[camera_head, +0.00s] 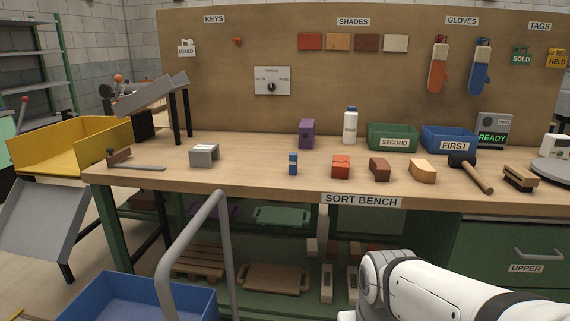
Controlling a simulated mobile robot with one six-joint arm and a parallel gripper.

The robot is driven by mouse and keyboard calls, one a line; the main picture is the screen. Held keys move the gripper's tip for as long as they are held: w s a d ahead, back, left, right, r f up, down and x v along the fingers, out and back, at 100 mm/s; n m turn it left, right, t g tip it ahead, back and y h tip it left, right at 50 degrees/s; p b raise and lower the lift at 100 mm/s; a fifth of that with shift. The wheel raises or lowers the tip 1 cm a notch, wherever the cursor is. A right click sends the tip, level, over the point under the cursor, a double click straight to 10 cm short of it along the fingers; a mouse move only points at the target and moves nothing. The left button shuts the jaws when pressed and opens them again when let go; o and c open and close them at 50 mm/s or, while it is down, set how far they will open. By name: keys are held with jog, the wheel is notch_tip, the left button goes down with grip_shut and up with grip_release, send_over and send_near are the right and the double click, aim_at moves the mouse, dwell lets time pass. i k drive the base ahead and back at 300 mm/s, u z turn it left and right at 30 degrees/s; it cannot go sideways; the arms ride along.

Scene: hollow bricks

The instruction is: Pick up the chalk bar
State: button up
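No thing on the bench reads clearly as the chalk bar. The small upright blue bar (293,164) is the most bar-like thing, but its label is too small to read and I cannot tell whether it is chalk. It stands near the front edge of the sort bench (240,172), apart from its neighbours. My white arm shows at the bottom right, in front of the bench. My gripper is out of view, so its state does not show.
A red block (341,166), a brown block (379,169) and a tan block (422,171) stand right of the blue bar. A grey channel piece (204,155) is left. Behind are a purple box (306,134) and a white bottle (350,126). A mallet (474,174) lies right.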

aim_at(293, 156)
jog(key=z, duration=0.05)
jog(key=i, duration=0.95)
